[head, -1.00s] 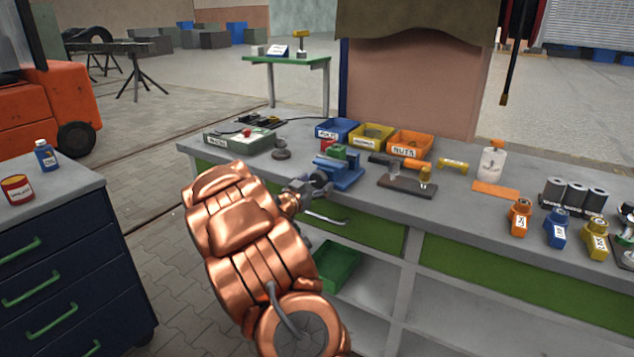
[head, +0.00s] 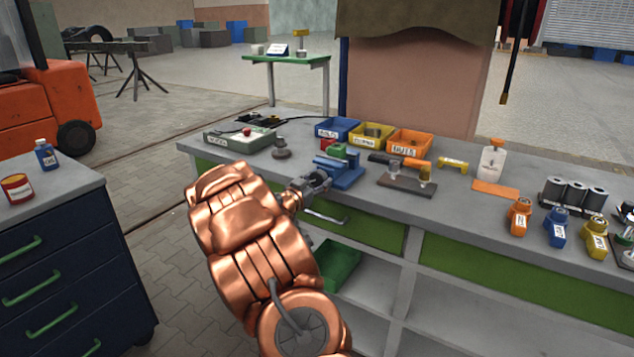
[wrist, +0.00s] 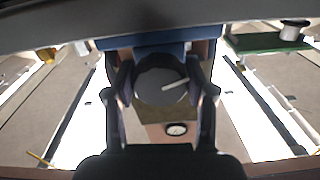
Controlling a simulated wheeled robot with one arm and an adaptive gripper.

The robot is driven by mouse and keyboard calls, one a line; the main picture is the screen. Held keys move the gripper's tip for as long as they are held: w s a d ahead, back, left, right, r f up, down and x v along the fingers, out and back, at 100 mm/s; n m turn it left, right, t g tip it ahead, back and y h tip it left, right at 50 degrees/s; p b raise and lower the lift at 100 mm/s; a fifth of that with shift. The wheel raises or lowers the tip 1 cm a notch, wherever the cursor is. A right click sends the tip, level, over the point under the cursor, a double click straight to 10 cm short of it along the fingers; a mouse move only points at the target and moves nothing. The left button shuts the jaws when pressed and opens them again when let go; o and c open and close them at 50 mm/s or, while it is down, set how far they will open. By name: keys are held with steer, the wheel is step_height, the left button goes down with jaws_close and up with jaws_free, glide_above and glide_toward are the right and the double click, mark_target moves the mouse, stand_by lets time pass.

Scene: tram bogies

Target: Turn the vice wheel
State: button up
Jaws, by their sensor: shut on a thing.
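The blue vice (head: 341,174) stands on the front edge of the grey workbench, with a green block at its top. Its dark round wheel (wrist: 160,84) faces the wrist camera and has a pale stripe pointing right and slightly up. My gripper (head: 312,184) is at the front of the vice. In the wrist view my gripper (wrist: 163,92) has one finger on each side of the wheel, shut on it. In the head view the wheel is mostly hidden by the gripper.
Blue, yellow and orange bins (head: 409,142) stand behind the vice. A dark board with tools (head: 407,185) lies to its right. A grey-green box (head: 238,138) and a dark round-based item (head: 281,150) are to its left. A drawer handle (head: 326,217) sits below my gripper.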

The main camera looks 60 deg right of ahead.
steer(key=shift+c, duration=0.5)
steer(key=shift+f+m+b, duration=0.15)
steer(key=shift+m+b, duration=0.15)
steer(key=shift+b, duration=0.2)
steer(key=shift+m+b, duration=0.3)
steer(key=m+b, duration=0.2)
steer(key=b, duration=0.1)
steer(key=shift+w+f+m, duration=0.1)
steer(key=shift+f+m, duration=0.05)
steer(key=shift+m, duration=0.15)
steer(key=m+b, duration=0.4)
steer(key=b, duration=0.1)
steer(key=shift+m, duration=0.4)
steer(key=shift+r+m+b, duration=0.15)
steer(key=shift+m+b, duration=0.65)
steer(key=shift+r+m+b, duration=0.15)
steer(key=shift+m+b, duration=0.65)
steer(key=shift+r, duration=0.1)
